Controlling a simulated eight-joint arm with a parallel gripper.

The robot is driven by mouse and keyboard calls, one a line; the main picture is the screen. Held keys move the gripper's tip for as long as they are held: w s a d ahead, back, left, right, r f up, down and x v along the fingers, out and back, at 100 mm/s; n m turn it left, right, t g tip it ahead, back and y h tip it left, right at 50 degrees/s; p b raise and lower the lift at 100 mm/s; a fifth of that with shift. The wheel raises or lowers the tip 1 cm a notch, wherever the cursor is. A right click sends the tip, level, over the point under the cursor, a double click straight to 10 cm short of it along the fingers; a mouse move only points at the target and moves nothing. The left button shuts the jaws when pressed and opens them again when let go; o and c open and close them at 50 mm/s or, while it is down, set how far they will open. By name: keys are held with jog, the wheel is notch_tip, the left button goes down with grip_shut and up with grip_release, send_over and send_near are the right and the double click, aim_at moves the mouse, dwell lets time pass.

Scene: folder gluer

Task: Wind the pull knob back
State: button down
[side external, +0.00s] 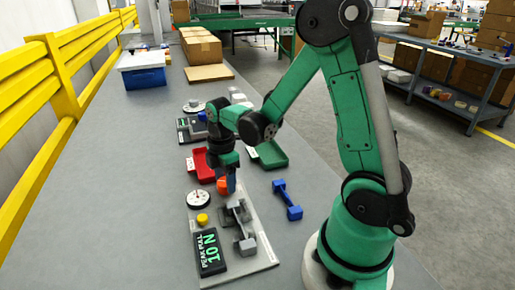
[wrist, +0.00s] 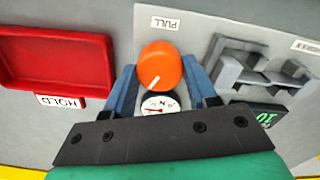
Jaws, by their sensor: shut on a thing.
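The orange pull knob (wrist: 160,66) stands on a grey panel below a PULL label (wrist: 165,23) in the wrist view. A white line on its face points to the lower left. My gripper (wrist: 159,74) has a blue finger on either side of the knob and is shut on it. In the side view the orange knob (side external: 222,186) shows under my gripper (side external: 229,181), at the far end of the grey plate (side external: 262,257). A round white dial (wrist: 160,104) sits beside the knob, partly hidden by my gripper.
A red tray (wrist: 55,60) with a HOLD label lies to the left in the wrist view. A grey clamp fixture (side external: 240,215), a yellow button (side external: 202,219) and a PEAK PULL 10 N display (side external: 209,252) are on the plate. A blue part (side external: 288,199) lies to the right.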

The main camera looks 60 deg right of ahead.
jog(key=n, duration=0.5)
dwell(0.6)
jog(key=shift+c, duration=1.3)
grip_release()
jog(key=shift+r, duration=2.85)
